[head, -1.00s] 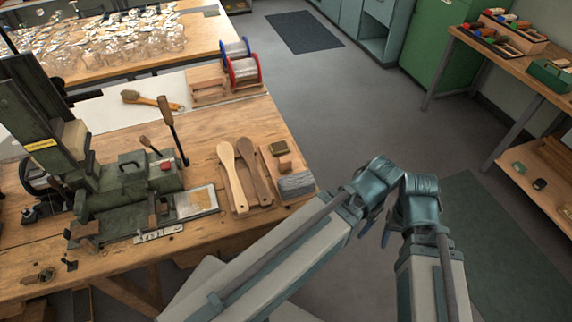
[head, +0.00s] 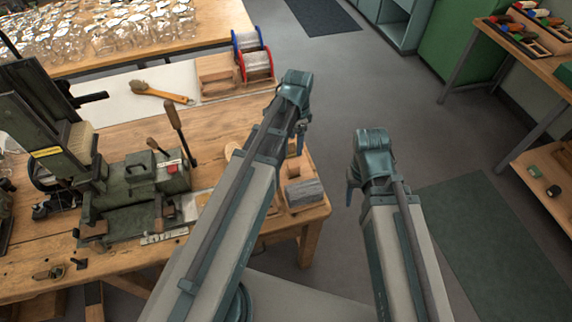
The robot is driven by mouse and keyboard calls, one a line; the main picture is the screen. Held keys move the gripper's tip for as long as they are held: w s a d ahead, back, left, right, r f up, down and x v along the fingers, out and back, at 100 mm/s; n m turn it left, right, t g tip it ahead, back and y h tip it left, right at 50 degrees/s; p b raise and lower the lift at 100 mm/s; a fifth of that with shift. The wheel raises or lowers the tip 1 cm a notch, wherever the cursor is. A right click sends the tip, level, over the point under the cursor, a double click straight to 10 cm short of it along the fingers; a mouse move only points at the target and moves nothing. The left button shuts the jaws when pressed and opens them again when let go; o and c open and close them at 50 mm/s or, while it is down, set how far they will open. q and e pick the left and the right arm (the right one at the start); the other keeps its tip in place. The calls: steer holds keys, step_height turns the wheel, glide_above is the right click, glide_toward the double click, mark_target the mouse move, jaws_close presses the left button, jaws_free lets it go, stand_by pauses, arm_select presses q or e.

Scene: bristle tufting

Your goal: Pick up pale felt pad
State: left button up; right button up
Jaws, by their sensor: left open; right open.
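I cannot single out a pale felt pad for certain. A grey, flat-topped block (head: 305,192) lies at the workbench's right front corner, with a small brown block (head: 292,168) just behind it. My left gripper (head: 299,140) is open, pointing down above the bench's right edge, beyond the brown block. My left arm hides most of the wooden paddles and the spot around them. My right gripper (head: 351,192) is open and empty over the floor, right of the bench.
A green machine (head: 150,178) with an upright lever stands on the workbench (head: 50,240). A brush (head: 160,93) and wire spools (head: 257,65) lie behind. Glass jars (head: 120,30) fill the back table. A side table (head: 500,40) stands at right; the floor between is clear.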

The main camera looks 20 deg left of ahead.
mark_target(294, 165)
arm_select(q)
steer(key=shift+f+b, duration=4.35)
steer(key=shift+f, duration=0.05)
steer(key=f+b, duration=0.5)
steer(key=shift+s+a+f, duration=0.1)
steer(key=shift+a, duration=0.1)
jaws_close()
